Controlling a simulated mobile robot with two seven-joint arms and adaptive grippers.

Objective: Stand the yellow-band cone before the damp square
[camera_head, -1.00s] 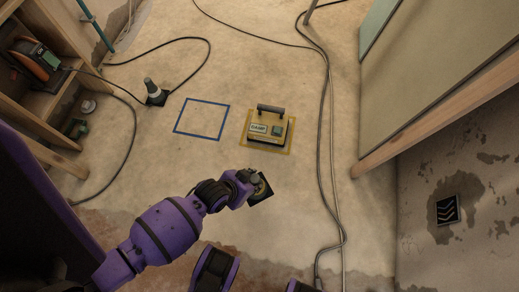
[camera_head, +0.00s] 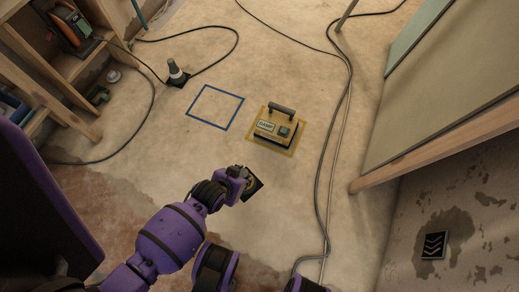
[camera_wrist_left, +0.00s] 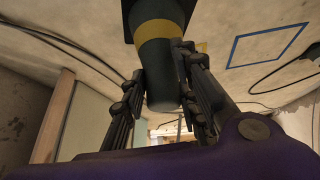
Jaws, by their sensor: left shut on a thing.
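The yellow-band cone is dark with a yellow band (camera_wrist_left: 158,31) and a square black base; the base also shows in the head view (camera_head: 256,185). My left gripper (camera_head: 244,181) is shut on it, with fingers on both sides of its body in the wrist view (camera_wrist_left: 160,92). My right gripper is out of view.
A blue-outlined empty square (camera_head: 203,121) lies left of the box. Another cone (camera_head: 177,73) with a pale band stands beyond it by a cable. Long cables (camera_head: 345,110) run down the right. Wooden shelving (camera_head: 75,65) is at left, and a leaning panel (camera_head: 450,95) at right.

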